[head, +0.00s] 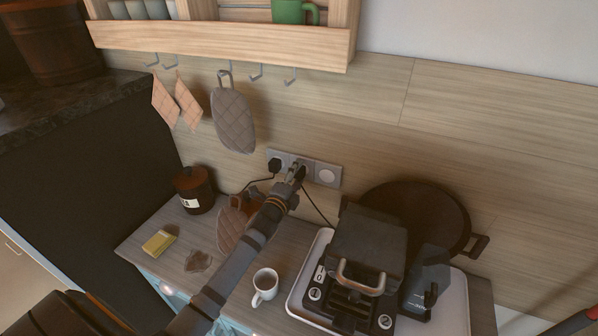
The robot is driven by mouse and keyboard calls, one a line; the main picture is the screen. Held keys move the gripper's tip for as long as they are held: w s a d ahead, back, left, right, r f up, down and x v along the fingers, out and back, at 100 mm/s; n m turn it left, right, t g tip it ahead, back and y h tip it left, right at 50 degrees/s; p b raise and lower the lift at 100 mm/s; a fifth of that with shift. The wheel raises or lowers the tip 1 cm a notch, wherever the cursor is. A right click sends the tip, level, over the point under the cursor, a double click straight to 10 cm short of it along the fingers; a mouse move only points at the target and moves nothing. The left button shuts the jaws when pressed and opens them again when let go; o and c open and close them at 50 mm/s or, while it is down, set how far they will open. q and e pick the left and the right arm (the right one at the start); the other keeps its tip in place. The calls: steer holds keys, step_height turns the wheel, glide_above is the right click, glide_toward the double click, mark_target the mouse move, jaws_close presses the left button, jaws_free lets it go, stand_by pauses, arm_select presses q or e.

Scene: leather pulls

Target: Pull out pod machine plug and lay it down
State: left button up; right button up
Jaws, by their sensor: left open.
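A grey socket strip (327,174) is on the wooden wall panel. A black plug (274,165) sits in its left socket, and its cord runs down to the left. My left gripper (297,173) is open at the middle socket, around or right beside a dark plug (302,172) there. The fingers partly hide this plug, and I cannot tell whether they touch it. A cord (317,207) runs from there down to the right, towards a black machine (368,247) with a metal handle on a white tray (302,292). My right gripper is not in view.
A white mug (265,283) stands left of the tray. A dark round pan (425,205) leans behind the machine. A quilted mitt (233,118) hangs above the sockets. A brown canister (193,190), yellow sponge (159,243) and crumpled cloth (198,261) are on the left counter.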

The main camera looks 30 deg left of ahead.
mark_target(297, 176)
arm_select(q)
jaws_close()
stand_by(0.3)
steer(key=shift+s+f, duration=0.15)
steer(key=shift+s+b, duration=0.4)
steer(key=shift+s, duration=0.35)
steer(key=shift+s+d+b, duration=0.1)
steer(key=shift+s+b, duration=0.65)
steer(key=shift+s, duration=0.85)
steer(key=shift+s+r, duration=0.2)
steer(key=shift+s, duration=0.35)
